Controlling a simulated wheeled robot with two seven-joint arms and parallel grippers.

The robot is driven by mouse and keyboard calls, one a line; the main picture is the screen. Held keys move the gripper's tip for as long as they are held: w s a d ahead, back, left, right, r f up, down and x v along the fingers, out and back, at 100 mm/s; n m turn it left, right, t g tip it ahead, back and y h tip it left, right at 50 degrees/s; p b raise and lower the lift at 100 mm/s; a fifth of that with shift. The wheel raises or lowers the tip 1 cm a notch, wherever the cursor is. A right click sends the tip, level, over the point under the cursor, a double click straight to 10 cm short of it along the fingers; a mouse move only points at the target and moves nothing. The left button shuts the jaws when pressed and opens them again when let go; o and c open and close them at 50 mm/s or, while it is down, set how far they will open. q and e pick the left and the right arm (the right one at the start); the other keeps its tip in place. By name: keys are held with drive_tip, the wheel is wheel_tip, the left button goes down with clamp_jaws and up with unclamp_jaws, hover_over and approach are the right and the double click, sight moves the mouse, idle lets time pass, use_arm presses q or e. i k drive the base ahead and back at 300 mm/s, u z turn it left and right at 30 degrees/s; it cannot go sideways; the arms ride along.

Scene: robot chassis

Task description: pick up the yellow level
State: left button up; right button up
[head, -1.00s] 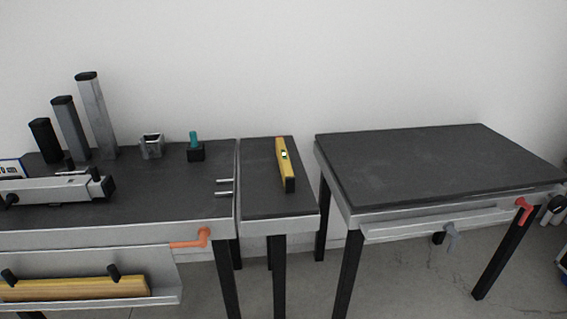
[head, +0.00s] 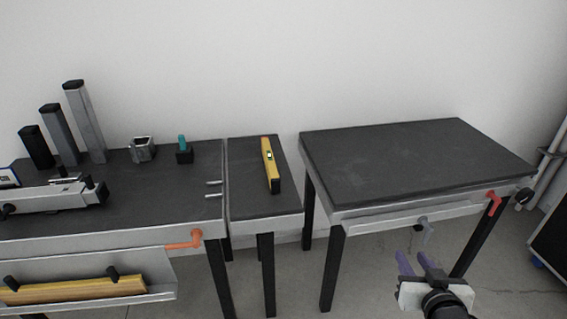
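The yellow level (head: 269,163) lies on the narrow dark middle table (head: 262,205), its long side running from back to front, with a pale green vial near its middle and a dark front end. My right gripper (head: 417,262) shows at the lower right, in front of the right table and well away from the level. Its two purple fingers stand apart with nothing visible between them. My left gripper is out of view.
The left table (head: 150,212) carries several upright posts (head: 84,122), a grey clamp-like device (head: 50,198), a small metal bracket (head: 142,150) and a teal-topped block (head: 184,153). The right table (head: 410,160) has a bare top. An orange handle (head: 185,241) juts from the left table's front.

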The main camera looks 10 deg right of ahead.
sight(273, 175)
drive_tip(key=z, duration=0.4)
drive_tip(key=k, duration=0.45)
drive_tip(key=u, duration=0.5)
drive_tip(key=i, duration=1.05)
drive_tip(key=u, duration=0.55)
drive_tip(key=i, duration=0.65)
drive_tip(key=z, duration=0.1)
